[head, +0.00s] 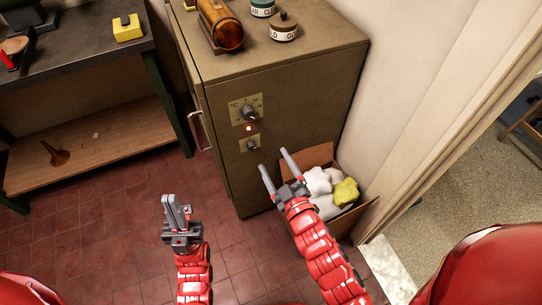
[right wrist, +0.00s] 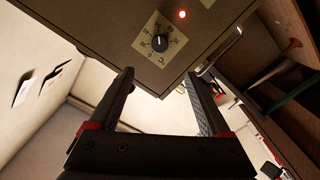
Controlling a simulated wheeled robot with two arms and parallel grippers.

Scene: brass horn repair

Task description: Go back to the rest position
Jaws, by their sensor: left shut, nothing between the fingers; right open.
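My left gripper (head: 175,212) is shut and empty, above the red tiled floor at the lower left of centre in the head view. My right gripper (head: 276,172) is open and empty, in front of the brown metal cabinet (head: 290,85) near its lower front edge. In the right wrist view its two fingers (right wrist: 162,105) stand apart with nothing between them. The cabinet's temperature dial (right wrist: 160,43) and lit red lamp (right wrist: 183,14) lie beyond the fingertips. The same dial (head: 248,112) and lamp (head: 249,128) show on the cabinet front in the head view.
A cardboard box (head: 305,157) with white and yellow cloths stands at the cabinet's right. A dark workbench (head: 80,50) with a yellow block (head: 127,28) is at the left. Jars and an amber cylinder (head: 222,27) sit on the cabinet. The tiled floor (head: 90,240) at left is clear.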

